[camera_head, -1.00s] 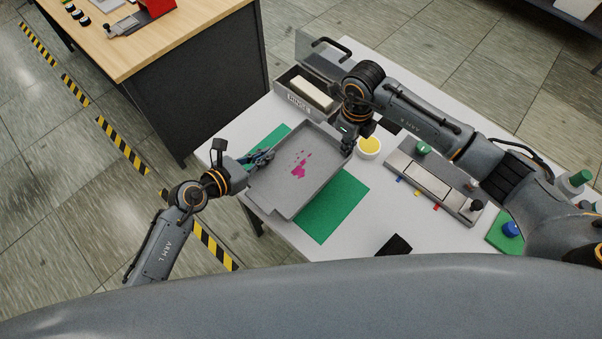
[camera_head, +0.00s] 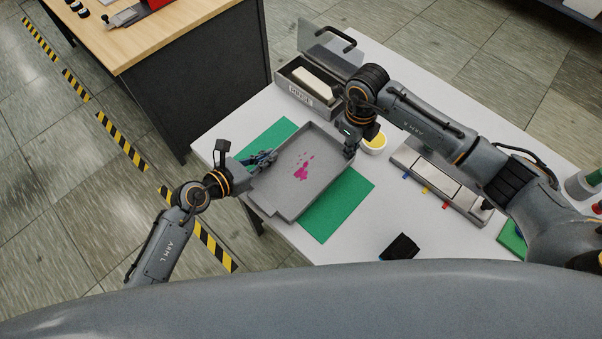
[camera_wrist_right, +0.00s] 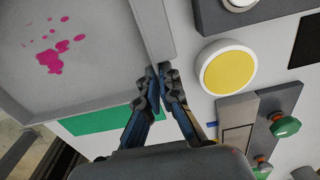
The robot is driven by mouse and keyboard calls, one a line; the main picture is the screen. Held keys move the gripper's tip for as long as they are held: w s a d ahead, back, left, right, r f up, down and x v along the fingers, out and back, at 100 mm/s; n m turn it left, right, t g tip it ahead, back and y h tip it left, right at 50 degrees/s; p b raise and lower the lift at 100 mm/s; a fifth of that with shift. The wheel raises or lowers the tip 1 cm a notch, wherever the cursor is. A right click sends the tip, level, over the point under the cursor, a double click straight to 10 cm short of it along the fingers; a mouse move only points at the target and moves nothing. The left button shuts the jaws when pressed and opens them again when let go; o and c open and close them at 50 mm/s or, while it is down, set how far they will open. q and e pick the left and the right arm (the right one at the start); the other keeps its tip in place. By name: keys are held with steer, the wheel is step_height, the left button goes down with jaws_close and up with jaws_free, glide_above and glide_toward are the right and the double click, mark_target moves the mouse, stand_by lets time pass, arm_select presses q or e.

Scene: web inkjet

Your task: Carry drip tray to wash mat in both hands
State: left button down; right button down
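The grey drip tray (camera_head: 285,180), with magenta stains on its floor, is over the green wash mat (camera_head: 340,204). Mat shows on both sides of the tray; whether the tray touches it I cannot tell. My left gripper (camera_head: 266,159) is at the tray's left wall, its fingers seemingly closed there, partly hidden. My right gripper (camera_head: 350,151) is at the right wall. In the right wrist view its fingers (camera_wrist_right: 162,78) are closed on the rim of the tray (camera_wrist_right: 95,88); the mat (camera_wrist_right: 100,119) shows below.
A yellow-topped white jar (camera_head: 374,143) stands just right of my right gripper. A grey box (camera_head: 308,94) holding a white block is behind the tray. A grey fixture (camera_head: 440,184) lies to the right. A black item (camera_head: 400,246) lies near the front edge. The white table (camera_head: 235,131) is bare at left.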

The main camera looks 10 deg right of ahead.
arm_select(q)
steer(key=c, duration=1.5)
jaws_free()
steer(key=shift+f, duration=0.15)
arm_select(e)
steer(key=c, duration=1.5)
jaws_free()
steer(key=shift+a+f, duration=0.1)
arm_select(q)
steer(key=v, duration=1.2)
arm_select(e)
step_height(320, 180, up, 12)
arm_select(q)
steer(key=shift+s, duration=0.1)
